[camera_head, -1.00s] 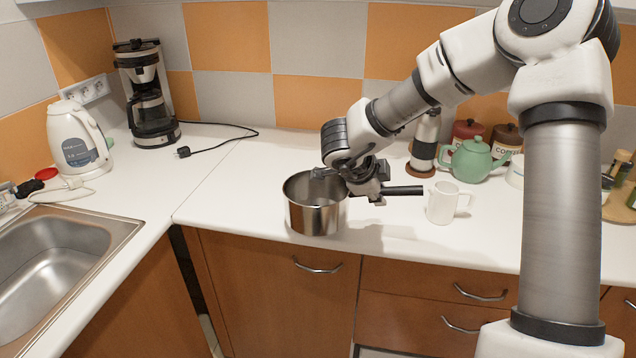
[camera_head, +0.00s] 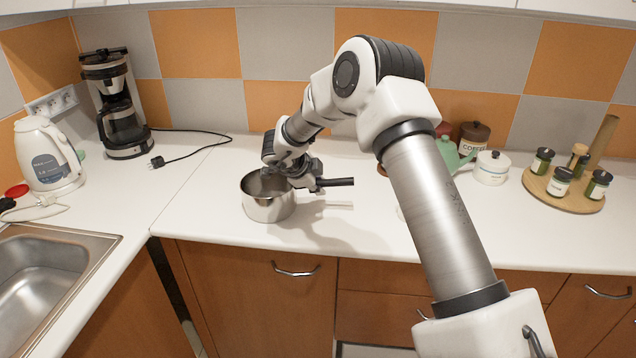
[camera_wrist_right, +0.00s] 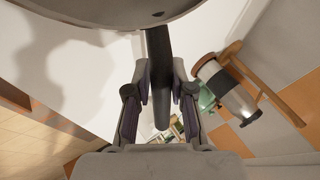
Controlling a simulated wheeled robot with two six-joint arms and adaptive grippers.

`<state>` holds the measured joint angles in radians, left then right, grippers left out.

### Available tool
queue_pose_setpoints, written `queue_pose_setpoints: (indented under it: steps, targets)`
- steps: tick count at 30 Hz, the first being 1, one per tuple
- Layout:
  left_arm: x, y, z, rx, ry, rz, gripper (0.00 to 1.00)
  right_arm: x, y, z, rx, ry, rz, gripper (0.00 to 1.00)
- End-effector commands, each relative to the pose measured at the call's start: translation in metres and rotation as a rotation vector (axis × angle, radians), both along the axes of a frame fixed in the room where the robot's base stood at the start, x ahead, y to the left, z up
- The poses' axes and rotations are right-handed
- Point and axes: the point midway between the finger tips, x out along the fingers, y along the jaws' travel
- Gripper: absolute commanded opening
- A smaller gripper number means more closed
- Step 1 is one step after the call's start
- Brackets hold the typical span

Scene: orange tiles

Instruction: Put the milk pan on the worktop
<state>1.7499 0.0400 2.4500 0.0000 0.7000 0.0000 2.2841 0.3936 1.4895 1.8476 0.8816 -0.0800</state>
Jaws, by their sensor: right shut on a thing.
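The milk pan (camera_head: 268,206) is a shiny steel pot with a dark handle, upright over the front of the white worktop (camera_head: 520,225), left of the picture's middle. My right gripper (camera_head: 306,182) is shut on its handle close to the pot. In the right wrist view the dark handle (camera_wrist_right: 159,85) runs between the two fingers, and the pan's underside (camera_wrist_right: 85,10) fills the top edge. I cannot tell whether the pan's base touches the worktop or hangs slightly above it. My left gripper is not in view.
At the left are a sink (camera_head: 45,275), a white kettle (camera_head: 48,158) and a coffee maker (camera_head: 120,115) with a loose cord. At the right are a lidded white pot (camera_head: 491,168) and a round board (camera_head: 540,187) with jars. My right arm hides part of the worktop.

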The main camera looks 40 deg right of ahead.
Motion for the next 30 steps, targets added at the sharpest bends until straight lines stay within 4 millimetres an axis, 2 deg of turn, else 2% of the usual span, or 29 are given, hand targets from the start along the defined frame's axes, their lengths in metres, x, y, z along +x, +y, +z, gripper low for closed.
queue_pose_setpoints:
  steps: [5, 6, 7, 16, 20, 30]
  targets:
    - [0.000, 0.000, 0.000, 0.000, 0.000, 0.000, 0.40, 0.000, 0.000, 0.000, -0.001, 0.001, -0.001, 0.00]
    - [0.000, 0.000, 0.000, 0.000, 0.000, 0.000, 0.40, -0.001, 0.000, -0.001, 0.000, 0.003, 0.000, 0.36]
    - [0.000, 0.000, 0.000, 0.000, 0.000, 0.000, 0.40, -0.001, 0.000, -0.001, 0.000, 0.003, 0.000, 0.47]
    - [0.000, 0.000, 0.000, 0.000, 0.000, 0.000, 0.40, -0.001, 0.001, 0.000, -0.001, 0.002, -0.001, 0.47]
    - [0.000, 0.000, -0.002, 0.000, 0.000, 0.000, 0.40, -0.001, 0.007, 0.009, -0.001, 0.000, 0.001, 0.47]
    - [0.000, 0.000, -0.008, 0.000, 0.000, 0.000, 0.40, -0.009, 0.058, 0.072, -0.002, -0.001, 0.002, 0.47]
